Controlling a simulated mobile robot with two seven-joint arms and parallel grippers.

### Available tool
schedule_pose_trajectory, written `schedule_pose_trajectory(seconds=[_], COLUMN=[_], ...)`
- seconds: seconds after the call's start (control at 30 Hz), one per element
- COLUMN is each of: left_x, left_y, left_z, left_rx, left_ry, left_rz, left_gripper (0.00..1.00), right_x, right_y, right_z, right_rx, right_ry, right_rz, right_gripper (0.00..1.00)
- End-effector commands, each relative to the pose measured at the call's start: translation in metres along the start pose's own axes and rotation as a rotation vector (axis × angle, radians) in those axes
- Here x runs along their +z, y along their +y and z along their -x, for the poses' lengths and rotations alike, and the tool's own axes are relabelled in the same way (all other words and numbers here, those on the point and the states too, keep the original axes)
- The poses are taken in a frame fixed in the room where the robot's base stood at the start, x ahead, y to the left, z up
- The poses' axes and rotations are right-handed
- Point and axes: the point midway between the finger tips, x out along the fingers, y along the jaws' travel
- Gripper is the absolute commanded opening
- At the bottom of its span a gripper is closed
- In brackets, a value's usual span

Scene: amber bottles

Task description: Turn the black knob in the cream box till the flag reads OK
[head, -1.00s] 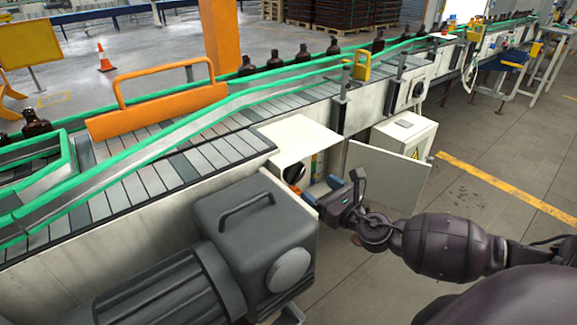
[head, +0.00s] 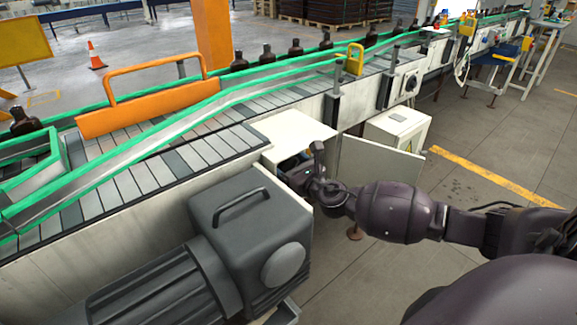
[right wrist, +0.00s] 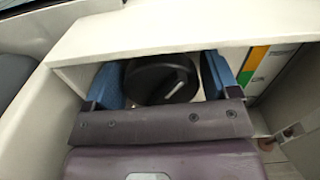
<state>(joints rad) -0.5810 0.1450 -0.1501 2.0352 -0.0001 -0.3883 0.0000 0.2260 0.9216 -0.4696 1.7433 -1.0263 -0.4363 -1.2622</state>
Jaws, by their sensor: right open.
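The cream box (head: 296,127) is set in the side of the conveyor, open at the front. In the right wrist view, the round black knob (right wrist: 152,76) is inside it, its pale pointer mark slanting. My right gripper (head: 294,163) reaches into the opening. Its jaws are open, with one blue finger pad on each side of the knob in the right wrist view (right wrist: 161,82). I cannot tell whether the pads touch the knob. The knob is hidden in the head view. An orange and green strip (right wrist: 257,62) shows right of the knob; I can read no OK. My left gripper is out of view.
A pale open door panel (head: 376,165) stands just right of my right gripper. A grey motor housing (head: 250,225) stands close in front, to the left. A cream cabinet (head: 398,128) with a yellow sign is farther right. The floor at right is clear.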

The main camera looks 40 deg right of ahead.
Motion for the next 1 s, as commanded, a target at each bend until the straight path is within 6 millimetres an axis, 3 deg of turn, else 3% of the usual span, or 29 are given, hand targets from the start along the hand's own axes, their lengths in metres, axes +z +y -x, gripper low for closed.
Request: schedule_pose_trajectory(seconds=[0.2,0.43,0.77,1.0], left_x=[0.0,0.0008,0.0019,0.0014], left_y=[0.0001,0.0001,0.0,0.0], left_z=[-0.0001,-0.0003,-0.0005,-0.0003], left_rx=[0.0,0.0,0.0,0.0], left_ry=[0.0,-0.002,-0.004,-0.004], left_rz=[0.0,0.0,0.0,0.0], left_gripper=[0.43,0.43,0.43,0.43], right_x=[-0.0002,-0.0002,-0.0004,-0.0004], right_y=[0.0,0.0,-0.0005,-0.0011], right_z=[-0.0001,0.0001,0.0003,0.0002], right_rx=[0.0,0.0,-0.001,-0.001], right_ry=[0.0,0.0,0.0,-0.001], right_rz=[0.0,0.0,-0.056,-0.21], right_gripper=[0.81,0.47,0.47,0.47])
